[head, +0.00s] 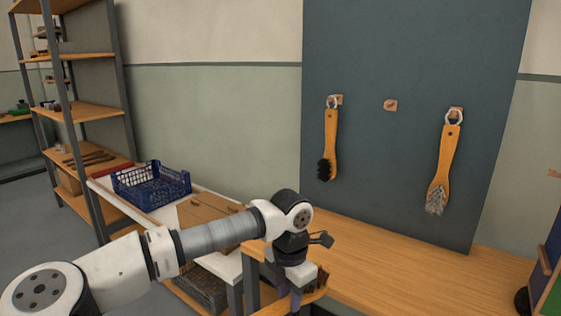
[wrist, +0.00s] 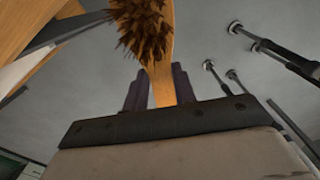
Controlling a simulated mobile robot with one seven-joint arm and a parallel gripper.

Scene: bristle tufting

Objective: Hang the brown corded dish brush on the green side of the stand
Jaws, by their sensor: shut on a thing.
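The brown dish brush (wrist: 144,28) has dark brown bristles and a light wooden handle. In the wrist view its handle (wrist: 162,88) lies between the two dark fingers of my gripper (wrist: 159,82), which is shut on it. In the head view my gripper (head: 296,297) points down at the lower middle, by the left end of the wooden bench, with part of the brush (head: 318,288) beside it. The brush's cord cannot be made out. A green panel (head: 551,303) shows at the lower right edge, beside a dark blue part; it may belong to the stand, mostly out of frame.
A dark board (head: 410,55) carries a black-bristled brush (head: 329,145), a white-bristled brush (head: 447,165) and an empty peg (head: 390,105) between them. The wooden bench top (head: 400,265) is clear. A blue crate (head: 150,186) and shelving (head: 95,111) stand at left.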

